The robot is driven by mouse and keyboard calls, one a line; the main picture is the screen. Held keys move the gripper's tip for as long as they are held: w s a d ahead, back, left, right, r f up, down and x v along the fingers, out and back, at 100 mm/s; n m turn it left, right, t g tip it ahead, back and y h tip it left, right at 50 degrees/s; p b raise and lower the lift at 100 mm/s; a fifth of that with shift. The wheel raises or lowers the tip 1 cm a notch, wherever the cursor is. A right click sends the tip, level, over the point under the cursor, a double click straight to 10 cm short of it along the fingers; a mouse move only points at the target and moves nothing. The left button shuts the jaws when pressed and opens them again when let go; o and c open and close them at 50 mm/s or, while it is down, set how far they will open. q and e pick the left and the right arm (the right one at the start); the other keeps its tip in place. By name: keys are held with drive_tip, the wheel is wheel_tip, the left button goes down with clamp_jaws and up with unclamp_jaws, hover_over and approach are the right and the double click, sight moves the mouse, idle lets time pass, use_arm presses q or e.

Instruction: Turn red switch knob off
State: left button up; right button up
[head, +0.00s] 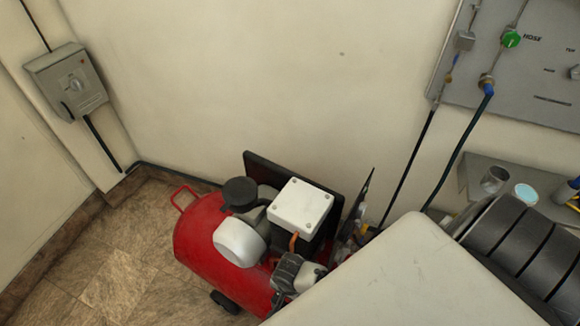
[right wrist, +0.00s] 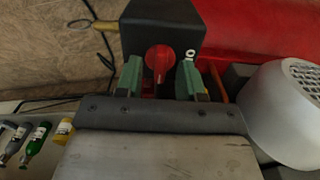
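The red switch knob (right wrist: 158,58) sits on the face of a black box (right wrist: 152,16) in the right wrist view. My right gripper (right wrist: 159,76) is open, with one green fingertip on each side of the knob. A gap shows between each fingertip and the knob, and nothing is gripped. The knob's handle looks roughly upright in this view. In the head view I cannot make out the knob; the red compressor (head: 205,245) shows there on the floor. My left gripper is in neither view.
A silver ribbed motor housing (right wrist: 288,112) is close on the right of my right gripper. Small bottles (right wrist: 35,142) lie at lower left. A white box (head: 300,205) tops the compressor. A grey switch box (head: 68,82) and a hose panel (head: 520,60) are on the walls.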

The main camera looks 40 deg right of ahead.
drive_tip(key=shift+f, duration=0.3)
drive_tip(key=shift+c, duration=0.7)
clamp_jaws()
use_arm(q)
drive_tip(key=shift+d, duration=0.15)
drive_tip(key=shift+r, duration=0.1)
